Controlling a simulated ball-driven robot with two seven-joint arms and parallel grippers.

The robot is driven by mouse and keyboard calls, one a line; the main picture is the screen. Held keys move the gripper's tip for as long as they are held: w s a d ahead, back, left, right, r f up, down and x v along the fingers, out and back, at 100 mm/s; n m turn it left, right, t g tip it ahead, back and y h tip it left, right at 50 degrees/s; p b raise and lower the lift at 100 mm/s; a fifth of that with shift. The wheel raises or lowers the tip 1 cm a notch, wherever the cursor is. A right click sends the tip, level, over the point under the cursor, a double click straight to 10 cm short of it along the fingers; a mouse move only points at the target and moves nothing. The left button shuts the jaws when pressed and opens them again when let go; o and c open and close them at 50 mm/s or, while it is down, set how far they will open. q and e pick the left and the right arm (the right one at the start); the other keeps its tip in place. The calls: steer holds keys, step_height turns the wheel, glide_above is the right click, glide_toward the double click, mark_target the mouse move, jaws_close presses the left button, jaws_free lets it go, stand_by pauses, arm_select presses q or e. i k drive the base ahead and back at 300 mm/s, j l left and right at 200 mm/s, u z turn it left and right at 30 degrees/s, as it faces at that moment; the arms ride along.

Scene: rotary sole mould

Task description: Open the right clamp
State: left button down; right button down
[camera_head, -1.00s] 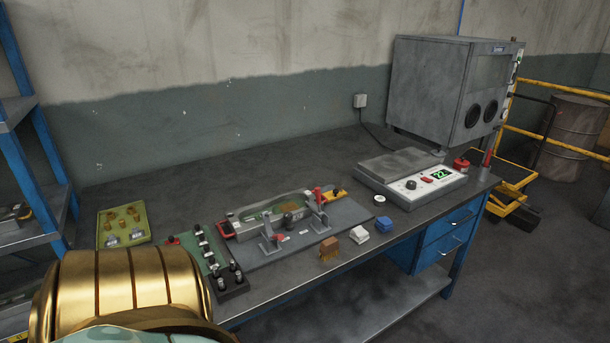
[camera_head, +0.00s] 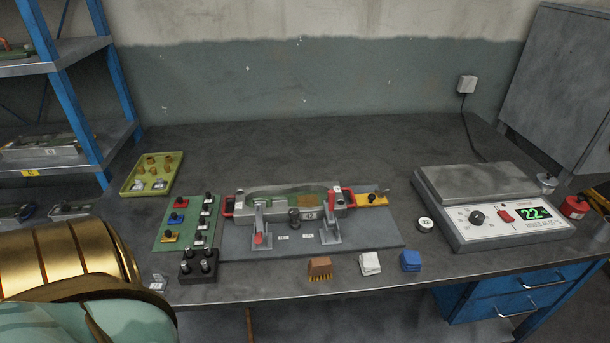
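The sole mould (camera_head: 290,202) lies on a grey base plate (camera_head: 370,233) on the bench. The right clamp (camera_head: 331,236) stands at the front right of the mould; its red handle (camera_head: 334,200) points up. The left clamp (camera_head: 262,218) stands at the front left; its red tip (camera_head: 259,239) is low, towards the bench front. How firmly either clamp presses on the mould is too small to tell. Neither gripper is in view; only a gold and pale green part of my own body shows at the lower left.
A green tool board (camera_head: 171,242) and a yellow-green tray (camera_head: 134,186) are to the left. A brush (camera_head: 319,266), a white block (camera_head: 370,263) and a blue block (camera_head: 410,261) lie along the front. A hot plate unit (camera_head: 470,185) reading 22 stands at the right. The back of the bench is clear.

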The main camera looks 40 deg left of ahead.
mark_target(329, 202)
steer(key=i+u, duration=0.2)
steer(key=u, duration=0.2)
steer(key=i+l+u, duration=0.15)
steer(key=u, duration=0.3)
steer(key=i+l+u, duration=0.2)
steer(key=u, duration=0.2)
steer(key=i+l+u, duration=0.2)
steer(key=u, duration=0.25)
